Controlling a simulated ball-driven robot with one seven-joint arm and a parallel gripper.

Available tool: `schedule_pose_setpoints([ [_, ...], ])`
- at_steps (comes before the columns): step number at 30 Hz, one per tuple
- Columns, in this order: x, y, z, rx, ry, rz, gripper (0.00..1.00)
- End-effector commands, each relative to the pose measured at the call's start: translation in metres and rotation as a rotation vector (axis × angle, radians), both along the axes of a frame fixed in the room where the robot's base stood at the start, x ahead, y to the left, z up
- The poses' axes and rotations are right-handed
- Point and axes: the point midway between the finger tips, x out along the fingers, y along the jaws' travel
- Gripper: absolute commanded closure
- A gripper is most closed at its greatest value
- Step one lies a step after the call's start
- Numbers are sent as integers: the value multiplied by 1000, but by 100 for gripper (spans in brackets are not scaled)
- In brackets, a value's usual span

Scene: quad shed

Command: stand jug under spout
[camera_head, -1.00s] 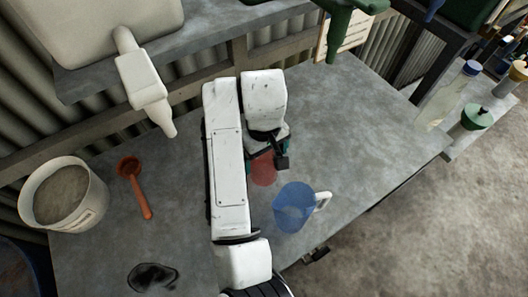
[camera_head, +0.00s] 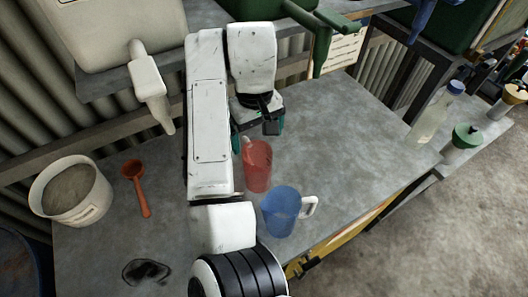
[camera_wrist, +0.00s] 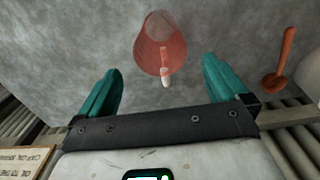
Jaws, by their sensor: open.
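A red jug (camera_head: 258,167) stands upright on the grey bench, just in front of my gripper (camera_head: 256,132). In the wrist view the red jug (camera_wrist: 161,42) lies just beyond the fingertips, its pale handle facing my gripper (camera_wrist: 162,68). The teal fingers are apart with nothing between them. A blue jug (camera_head: 280,212) with a white handle stands nearer the bench's front edge. A cream tank with a white spout (camera_head: 150,85) sits on the shelf at left. A green spout (camera_head: 321,50) hangs from the shelf at upper right. Neither jug is under a spout.
A white bucket (camera_head: 95,205) and an orange ladle (camera_head: 137,188) are at the left of the bench (camera_head: 350,140). A dark stain marks the front left. The bench's right half is clear.

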Motion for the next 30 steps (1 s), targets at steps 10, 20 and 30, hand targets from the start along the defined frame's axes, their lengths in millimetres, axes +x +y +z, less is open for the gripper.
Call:
schedule_pose_setpoints([
  [10,7,5,13,-1,1,0,0],
  [20,15,-60,-15,-41,-51,-111,0],
  [30,-23,-238,-80,-140,-211,-369,0],
])
